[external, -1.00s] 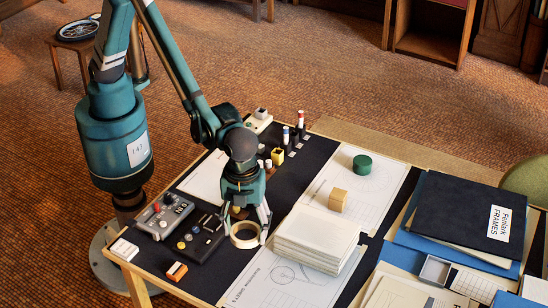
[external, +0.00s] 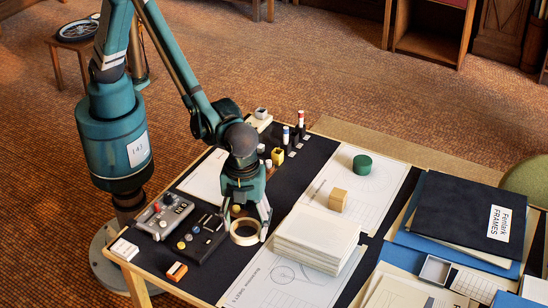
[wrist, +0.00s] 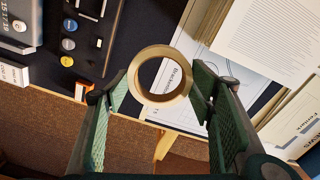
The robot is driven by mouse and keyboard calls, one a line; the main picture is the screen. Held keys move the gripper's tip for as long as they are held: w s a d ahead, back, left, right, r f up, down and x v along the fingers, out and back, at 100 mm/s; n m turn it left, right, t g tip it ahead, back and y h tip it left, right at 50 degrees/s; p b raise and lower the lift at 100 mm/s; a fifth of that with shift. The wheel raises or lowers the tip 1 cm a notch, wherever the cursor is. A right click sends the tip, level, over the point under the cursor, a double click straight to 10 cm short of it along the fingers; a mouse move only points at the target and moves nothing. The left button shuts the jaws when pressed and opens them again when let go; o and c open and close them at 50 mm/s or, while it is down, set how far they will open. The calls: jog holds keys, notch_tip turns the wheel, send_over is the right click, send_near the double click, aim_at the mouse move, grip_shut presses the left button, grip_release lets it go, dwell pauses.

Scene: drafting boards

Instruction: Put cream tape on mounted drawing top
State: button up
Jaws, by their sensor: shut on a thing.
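The cream tape (external: 245,239) is a pale ring at the left of the dark board, beside the paper stack. My gripper (external: 246,228) is shut on it, with a finger at either side of the ring. In the wrist view the cream tape (wrist: 139,78) shows as a ring between the green fingers of my gripper (wrist: 160,95). A drawing sheet (external: 270,290) with a circle lies at the front, partly under the stack. Another drawing sheet (external: 390,183) lies further back. I cannot tell which is the mounted drawing.
A white paper stack (external: 318,235) stands just right of my gripper. A wooden block (external: 338,200) and a green cylinder (external: 362,165) stand on the back sheet. A grey device (external: 163,215) and a dark panel (external: 205,240) are at left; dark folders (external: 465,205) are at right.

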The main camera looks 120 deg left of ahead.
notch_tip(320, 180, up, 4)
jog(key=shift+s+a+r, duration=0.1)
jog(key=shift+a+r, duration=0.05)
jog(key=shift+r, duration=0.1)
jog(key=s+a+r, duration=0.1)
jog(key=s+a, duration=0.6)
jog(key=a, duration=0.3)
jog(key=m+b, duration=0.2)
send_over(217, 176)
jog(key=f, duration=0.1)
jog(key=shift+w+f, duration=0.1)
jog(key=shift+f, duration=2.5)
jog(key=shift+f+b, duration=0.95)
jog(key=shift+f, duration=2)
jog(key=shift+f+b, duration=0.65)
jog(key=shift+f, duration=1.4)
